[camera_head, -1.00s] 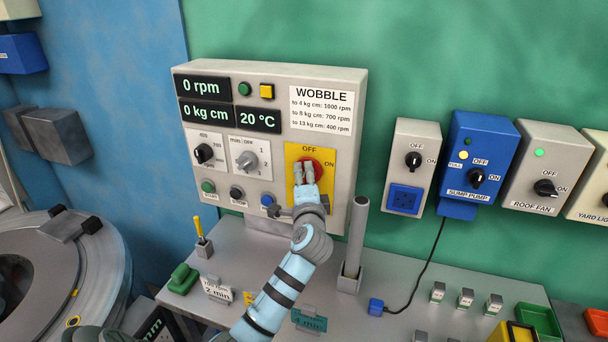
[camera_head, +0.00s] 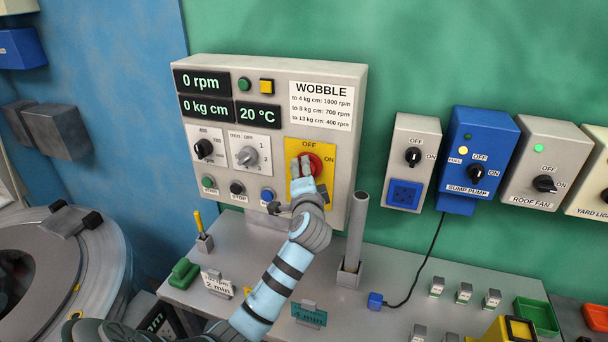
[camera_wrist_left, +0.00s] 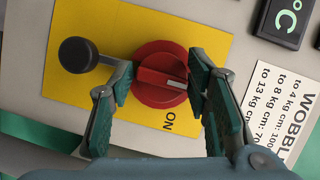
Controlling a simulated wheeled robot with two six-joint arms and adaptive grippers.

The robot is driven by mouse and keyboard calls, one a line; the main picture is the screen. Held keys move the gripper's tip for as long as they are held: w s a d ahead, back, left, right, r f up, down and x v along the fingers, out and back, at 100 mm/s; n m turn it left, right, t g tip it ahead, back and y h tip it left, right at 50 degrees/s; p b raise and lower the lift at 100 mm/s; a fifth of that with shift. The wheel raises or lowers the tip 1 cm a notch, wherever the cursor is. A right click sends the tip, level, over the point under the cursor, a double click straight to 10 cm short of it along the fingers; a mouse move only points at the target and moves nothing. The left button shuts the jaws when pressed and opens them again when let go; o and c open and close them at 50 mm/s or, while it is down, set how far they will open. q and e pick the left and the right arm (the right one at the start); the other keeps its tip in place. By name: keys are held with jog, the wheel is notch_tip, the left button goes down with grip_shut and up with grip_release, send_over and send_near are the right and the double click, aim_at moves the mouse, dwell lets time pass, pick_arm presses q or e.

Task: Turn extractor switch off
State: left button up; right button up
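A red rotary knob (camera_head: 316,163) sits on a yellow plate (camera_head: 324,180) marked OFF at the top and ON at the right. No extractor label is readable. My left gripper (camera_head: 301,166) is at the knob. In the left wrist view its fingers (camera_wrist_left: 161,79) are spread on either side of the red knob (camera_wrist_left: 158,92); small gaps seem to show, though contact is unclear. The knob's pale mark points right in that view, roughly toward the OFF side. The OFF word is hidden there; ON shows below the knob. My right gripper is not in view.
A dark round knob on a stalk (camera_wrist_left: 75,55) is close to one finger. The grey panel (camera_head: 355,140) carries displays, dials and buttons. Right of it are a switch box (camera_head: 411,180), the blue sump pump box (camera_head: 497,140) and the roof fan box (camera_head: 540,160). An upright tube (camera_head: 356,225) stands near my arm.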

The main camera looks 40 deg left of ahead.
pick_arm(q)
jog(key=shift+o, duration=1)
jog(key=v, duration=1.2)
jog(key=shift+a, duration=0.1)
